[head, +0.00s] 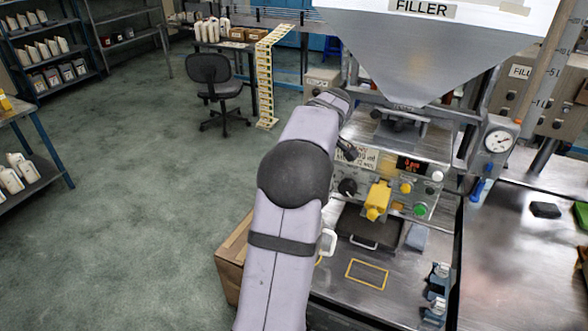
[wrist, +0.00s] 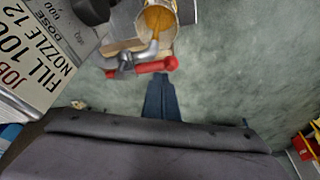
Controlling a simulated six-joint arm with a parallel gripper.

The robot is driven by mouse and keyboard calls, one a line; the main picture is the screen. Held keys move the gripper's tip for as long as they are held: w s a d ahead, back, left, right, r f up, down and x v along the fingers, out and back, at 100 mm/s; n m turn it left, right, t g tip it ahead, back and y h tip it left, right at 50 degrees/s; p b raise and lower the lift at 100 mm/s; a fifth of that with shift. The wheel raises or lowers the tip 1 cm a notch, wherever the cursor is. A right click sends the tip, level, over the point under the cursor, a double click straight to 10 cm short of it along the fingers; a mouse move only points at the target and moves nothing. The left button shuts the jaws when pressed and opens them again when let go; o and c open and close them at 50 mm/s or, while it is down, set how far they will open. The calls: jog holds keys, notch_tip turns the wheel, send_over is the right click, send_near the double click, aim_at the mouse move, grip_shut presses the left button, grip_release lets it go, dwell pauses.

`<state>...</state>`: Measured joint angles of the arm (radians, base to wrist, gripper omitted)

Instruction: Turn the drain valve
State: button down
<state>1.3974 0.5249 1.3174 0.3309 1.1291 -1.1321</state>
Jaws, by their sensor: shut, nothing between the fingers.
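A valve with a red lever handle (wrist: 156,65) shows in the wrist view, on a metal fitting (wrist: 124,62) below a clear vessel holding amber oil (wrist: 158,20). The lever lies roughly level, pointing right. I take this as the drain valve; I cannot make it out in the head view. My gripper (wrist: 164,79) is shut and empty in the wrist view, its dark blue fingers pointing up at the picture's middle. The tips are just below the red lever; I cannot tell whether they touch it. In the head view my gripper is hidden behind my arm.
The steel filler hopper (head: 415,50) stands above a control panel (head: 405,185) with a yellow part (head: 377,200) and knobs. A printed plate (wrist: 30,75) is at the wrist view's left. A gauge (head: 498,142) and blue handle (head: 478,190) are at right. Open floor (head: 140,210) lies left.

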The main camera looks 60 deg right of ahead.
dwell(0.7)
notch_tip(320, 180, up, 10)
jog(key=shift+w, duration=0.2)
dwell(0.6)
jog(key=shift+r, duration=0.1)
